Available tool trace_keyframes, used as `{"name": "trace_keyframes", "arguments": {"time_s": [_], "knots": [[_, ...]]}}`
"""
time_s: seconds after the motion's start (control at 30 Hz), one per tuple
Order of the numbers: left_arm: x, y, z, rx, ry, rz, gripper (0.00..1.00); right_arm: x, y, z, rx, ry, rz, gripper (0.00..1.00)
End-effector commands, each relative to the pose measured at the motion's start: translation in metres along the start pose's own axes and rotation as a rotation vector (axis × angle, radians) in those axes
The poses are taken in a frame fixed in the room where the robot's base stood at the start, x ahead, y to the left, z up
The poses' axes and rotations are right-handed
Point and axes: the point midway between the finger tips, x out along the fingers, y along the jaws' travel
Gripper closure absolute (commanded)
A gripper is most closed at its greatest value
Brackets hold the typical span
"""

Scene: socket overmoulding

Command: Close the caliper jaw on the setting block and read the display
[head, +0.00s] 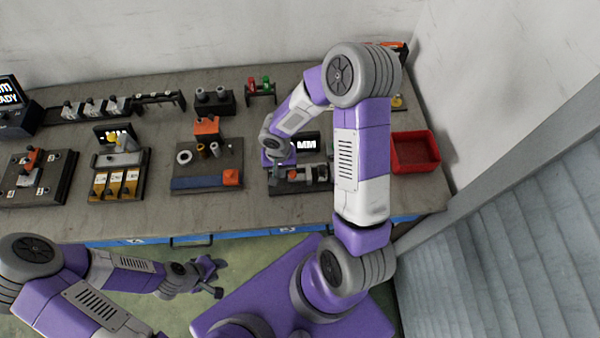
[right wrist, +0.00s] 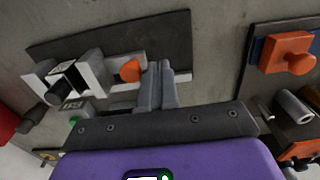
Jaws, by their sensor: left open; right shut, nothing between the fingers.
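The caliper fixture, on a dark base plate (head: 290,190), stands at the right part of the bench, with a black display (head: 307,145) behind it showing "MM"; no number is legible. In the right wrist view its plate (right wrist: 180,30) carries pale jaw-like blocks (right wrist: 92,65) and an orange knob (right wrist: 130,70). I cannot tell which block is the setting block. My right gripper (right wrist: 157,85) is shut and empty, its fingertips just beside the orange knob; contact is unclear. My left gripper (head: 215,277) is open, in front of the bench, over the floor.
Farther left are a station with yellow blocks (head: 115,185) and another display. My right arm hides part of the bench.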

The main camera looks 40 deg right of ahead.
Motion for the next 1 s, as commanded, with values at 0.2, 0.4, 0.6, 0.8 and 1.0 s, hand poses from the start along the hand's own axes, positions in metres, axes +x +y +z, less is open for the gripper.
{"name": "trace_keyframes", "arguments": {"time_s": [0.2,0.4,0.6,0.8,1.0], "knots": [[0.006,-0.002,0.0,0.0,0.0,0.0,0.57,0.006,0.0,0.0,0.0,0.0,0.0,1.0],[0.014,-0.005,-0.001,0.0,0.0,0.0,0.57,0.013,0.0,0.0,0.0,0.0,0.0,1.0],[0.022,-0.008,-0.001,0.0,0.0,0.0,0.57,0.019,0.0,0.0,0.0,0.0,0.0,1.0],[0.029,-0.011,-0.001,0.0,0.0,0.0,0.57,0.025,0.0,0.0,0.0,0.0,0.0,1.0],[0.037,-0.014,-0.002,0.0,0.0,0.0,0.57,0.031,0.0,0.0,-0.001,0.0,0.0,1.0]]}}
